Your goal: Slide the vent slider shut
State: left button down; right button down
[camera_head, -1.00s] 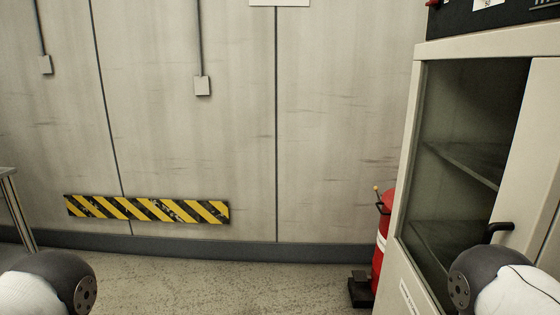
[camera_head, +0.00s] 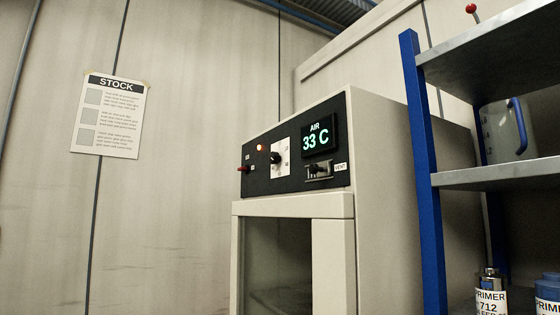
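The vent slider (camera_head: 319,170) is a small dark knob on a pale metal plate, low on the right of the cabinet's black control panel (camera_head: 290,160). A "VENT" label sits just to its right. The slider is too small to tell its exact position along its track. Above it a display (camera_head: 318,136) reads "AIR 33 C". To the left are a rotary knob (camera_head: 275,158), a lit orange lamp (camera_head: 261,148) and a red switch (camera_head: 242,168). Neither of my grippers is in view.
The pale cabinet (camera_head: 385,190) with a glass-fronted door stands in the middle. A blue-posted shelf rack (camera_head: 425,180) stands close on its right, holding primer containers (camera_head: 490,295) and a grey jug (camera_head: 506,128). A stock sheet (camera_head: 108,115) hangs on the left wall.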

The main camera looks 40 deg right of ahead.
aim_at(323, 169)
jog(key=z, duration=1.35)
